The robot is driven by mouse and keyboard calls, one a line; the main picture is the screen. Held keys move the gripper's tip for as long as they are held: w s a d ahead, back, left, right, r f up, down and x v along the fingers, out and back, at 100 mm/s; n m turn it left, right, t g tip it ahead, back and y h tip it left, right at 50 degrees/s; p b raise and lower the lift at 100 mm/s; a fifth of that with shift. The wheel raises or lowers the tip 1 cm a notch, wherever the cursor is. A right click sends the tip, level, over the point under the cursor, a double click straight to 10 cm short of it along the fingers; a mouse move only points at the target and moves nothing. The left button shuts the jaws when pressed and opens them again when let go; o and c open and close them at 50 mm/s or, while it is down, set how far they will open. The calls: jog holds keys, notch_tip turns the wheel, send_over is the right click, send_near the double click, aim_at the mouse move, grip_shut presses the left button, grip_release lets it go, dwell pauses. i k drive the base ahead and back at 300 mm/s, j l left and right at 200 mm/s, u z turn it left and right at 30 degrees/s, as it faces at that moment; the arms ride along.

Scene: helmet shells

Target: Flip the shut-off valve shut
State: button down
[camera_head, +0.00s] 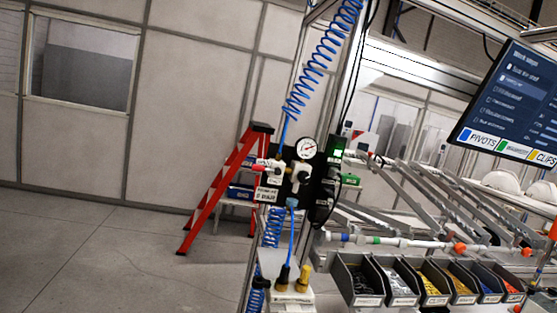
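A dark pneumatic panel (315,172) is fixed to the aluminium post near the middle of the view. It carries a round white pressure gauge (306,148), pale valve bodies (300,172) and a small red part (259,167) sticking out at its left. A green-tipped fitting (349,179) sticks out at its right, below a lit green indicator (337,152). The red part may be the shut-off valve's lever; it is too small to tell its setting. A small white label (266,194) sits below it. My gripper is not visible.
A red stepladder (217,190) stands behind the panel on the left. Blue coiled hoses (319,62) hang above and below. Parts bins (358,280), sloping rails and a tilted monitor (513,95) are on the right. The floor (110,255) at left is clear.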

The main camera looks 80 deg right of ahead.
aim_at(277, 172)
jog(key=i+l+z, duration=0.1)
jog(key=z, duration=0.3)
jog(key=i+z, duration=0.25)
jog(key=z, duration=0.15)
jog(key=i+z, duration=0.15)
jog(key=z, duration=0.25)
jog(key=i+z, duration=0.2)
jog(key=z, duration=0.2)
jog(key=i+j+z, duration=0.1)
jog(key=i+z, duration=0.25)
jog(key=z, duration=0.15)
